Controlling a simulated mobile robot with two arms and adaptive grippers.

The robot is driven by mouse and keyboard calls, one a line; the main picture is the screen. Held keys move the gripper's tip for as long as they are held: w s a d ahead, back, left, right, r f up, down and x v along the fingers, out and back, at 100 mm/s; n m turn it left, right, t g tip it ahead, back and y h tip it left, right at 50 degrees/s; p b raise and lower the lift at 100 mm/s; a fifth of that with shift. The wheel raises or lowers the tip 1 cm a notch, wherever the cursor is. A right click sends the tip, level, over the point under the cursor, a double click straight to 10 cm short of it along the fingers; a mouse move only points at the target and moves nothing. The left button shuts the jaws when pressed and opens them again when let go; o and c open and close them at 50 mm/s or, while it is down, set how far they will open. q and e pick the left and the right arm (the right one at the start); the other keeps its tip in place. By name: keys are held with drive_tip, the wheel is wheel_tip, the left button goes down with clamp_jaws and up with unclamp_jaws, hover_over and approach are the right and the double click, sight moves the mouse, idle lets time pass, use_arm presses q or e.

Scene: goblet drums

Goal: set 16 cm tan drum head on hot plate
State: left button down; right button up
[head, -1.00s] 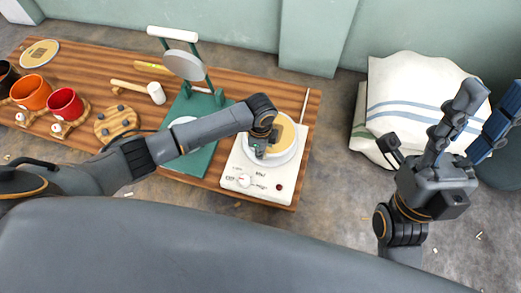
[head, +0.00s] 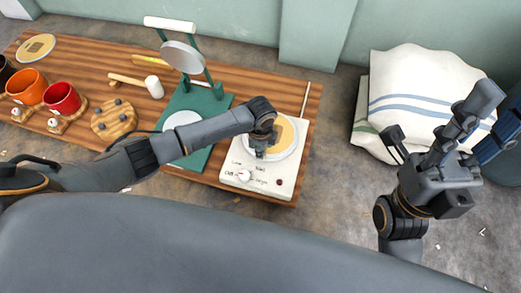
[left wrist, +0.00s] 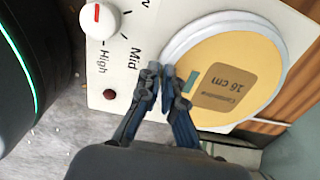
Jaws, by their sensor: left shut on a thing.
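The tan drum head (head: 289,130) is a round disc labelled 16 cm. It lies over the pale round top of the white hot plate (head: 280,186); whether it rests flat there I cannot tell. In the left wrist view the drum head (left wrist: 262,62) shows inside a pale ring on the hot plate (left wrist: 140,22). My left gripper (head: 262,152) is at its near-left edge in the head view. In the left wrist view its fingers (left wrist: 161,75) are shut on the rim. My right gripper (head: 445,125) is open and empty, in the air at right.
A green press stand (head: 205,105) is just left of the hot plate. A mallet (head: 153,87), a knobbed wooden disc (head: 114,119) and red (head: 62,98) and orange (head: 27,86) cups are farther left on the wooden table. White cushions (head: 420,85) lie on the floor at right.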

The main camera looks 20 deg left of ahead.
use_arm(q)
drive_tip(key=shift+r+p, duration=0.1)
drive_tip(key=shift+p, duration=0.3)
drive_tip(key=shift+f, duration=0.35)
drive_tip(key=c, duration=1.4)
unclamp_jaws()
drive_tip(key=shift+c, duration=0.2)
wheel_tip(320, 180, up, 12)
drive_tip(key=shift+s+d, duration=0.1)
